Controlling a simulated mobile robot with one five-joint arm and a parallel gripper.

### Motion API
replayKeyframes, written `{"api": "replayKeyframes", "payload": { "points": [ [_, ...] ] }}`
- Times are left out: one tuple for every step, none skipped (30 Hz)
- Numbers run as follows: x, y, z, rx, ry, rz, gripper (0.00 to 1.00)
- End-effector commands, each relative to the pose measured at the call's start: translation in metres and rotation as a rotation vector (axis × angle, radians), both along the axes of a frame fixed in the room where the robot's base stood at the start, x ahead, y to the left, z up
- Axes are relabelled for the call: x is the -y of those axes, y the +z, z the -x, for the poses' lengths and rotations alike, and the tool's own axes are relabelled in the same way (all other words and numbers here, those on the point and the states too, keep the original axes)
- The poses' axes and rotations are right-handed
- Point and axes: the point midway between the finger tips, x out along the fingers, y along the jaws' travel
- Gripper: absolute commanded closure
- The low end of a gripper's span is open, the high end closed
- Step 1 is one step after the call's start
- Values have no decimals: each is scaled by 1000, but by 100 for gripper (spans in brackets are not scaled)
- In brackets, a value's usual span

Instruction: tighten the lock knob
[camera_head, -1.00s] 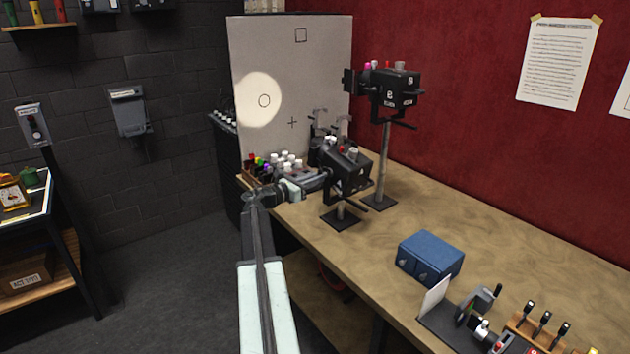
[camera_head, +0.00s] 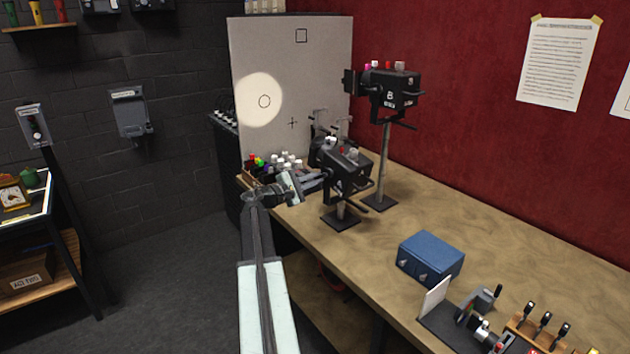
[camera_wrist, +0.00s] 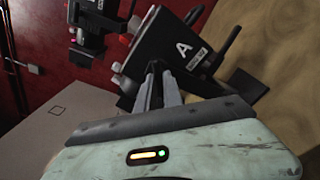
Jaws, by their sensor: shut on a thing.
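The near black spotlight (camera_head: 350,172) stands on a short post on the bench. In the wrist view its body, marked A (camera_wrist: 183,48), is tilted just beyond my fingertips. My gripper (camera_head: 327,179) reaches its left side. In the wrist view my gripper (camera_wrist: 157,72) has its two fingers close together against the spotlight's lower side. It is shut on a small part there, at the place of the lock knob. The fingers and the spotlight body hide the knob itself.
A second spotlight, B (camera_head: 393,92), stands on a taller post behind. A grey board (camera_head: 330,60) bears a round light patch (camera_head: 258,100) around a drawn circle. A blue box (camera_head: 430,258) sits to the right.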

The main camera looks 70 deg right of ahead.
Motion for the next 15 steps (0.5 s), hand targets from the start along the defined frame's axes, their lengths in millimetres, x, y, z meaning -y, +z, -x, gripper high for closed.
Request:
{"api": "replayKeyframes", "payload": {
  "points": [
    [0, 0, 0, 38, 0, 20, 100],
    [0, 0, 0, 63, 0, 34, 100],
    [0, 0, -1, 96, 0, 53, 100],
    [0, 0, -1, 121, 0, 67, 100],
    [0, 0, -1, 146, 0, 81, 100],
    [0, 0, -1, 177, 0, 99, 100],
    [0, 0, -1, 201, 0, 113, 100],
    [0, 0, -1, 225, 0, 126, 100],
    [0, 0, -1, 256, 0, 143, 100],
    [0, 0, -1, 278, 0, 156, 100],
    [0, 0, -1, 300, 0, 168, 100],
    [0, 0, -1, 329, 0, 185, 100],
    [0, 0, -1, 348, 0, 195, 100],
    [0, 0, -1, 367, 0, 206, 100],
    [0, 0, -1, 391, 0, 220, 100]
  ]
}}
